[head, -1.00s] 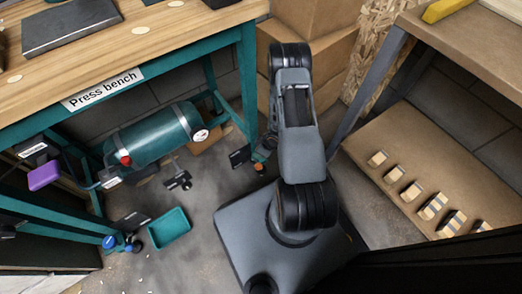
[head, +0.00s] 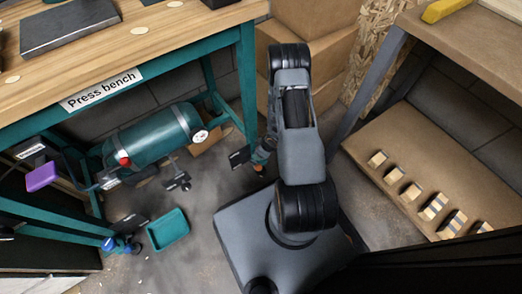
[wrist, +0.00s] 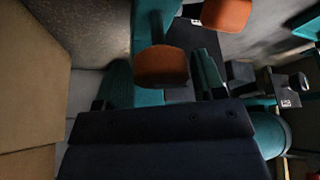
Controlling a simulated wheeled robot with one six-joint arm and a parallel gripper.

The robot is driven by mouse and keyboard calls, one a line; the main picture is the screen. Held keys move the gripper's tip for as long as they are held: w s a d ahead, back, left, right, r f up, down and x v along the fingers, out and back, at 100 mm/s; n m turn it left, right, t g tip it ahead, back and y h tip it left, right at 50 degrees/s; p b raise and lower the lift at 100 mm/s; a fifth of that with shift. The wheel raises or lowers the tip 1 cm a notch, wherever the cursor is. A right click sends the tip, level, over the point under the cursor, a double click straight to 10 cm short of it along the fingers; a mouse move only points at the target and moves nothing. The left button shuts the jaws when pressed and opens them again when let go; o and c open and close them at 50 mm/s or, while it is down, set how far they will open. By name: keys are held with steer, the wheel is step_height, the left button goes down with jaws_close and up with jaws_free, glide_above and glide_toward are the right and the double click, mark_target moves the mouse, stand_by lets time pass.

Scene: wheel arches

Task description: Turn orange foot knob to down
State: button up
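The orange foot knob (wrist: 161,66) is a rounded orange piece by a teal bench leg in the wrist view. A second orange piece (wrist: 228,13) shows at the top edge of that view. My gripper (wrist: 163,76) is open, with one finger on each side of the nearer orange piece. I see gaps at both sides, and cannot tell whether anything touches. In the head view a small orange part (head: 258,169) shows at the foot of the right bench leg, beside my arm. My arm hides most of the gripper there. The knob's turn position is unclear.
The press bench (head: 165,72) stands at left, with a teal tank (head: 152,138) beneath it. A teal tray (head: 167,229) lies on the floor. Cardboard boxes (head: 318,60) stand behind my arm. A shelf with several small blocks (head: 372,190) is at right.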

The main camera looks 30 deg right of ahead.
steer(key=shift+r, duration=0.1)
steer(key=p+v, duration=0.7)
steer(key=v, duration=0.6)
steer(key=shift+s+d+r, duration=0.15)
steer(key=shift+s+r, duration=0.05)
steer(key=shift+r, duration=0.05)
steer(key=shift+s, duration=0.1)
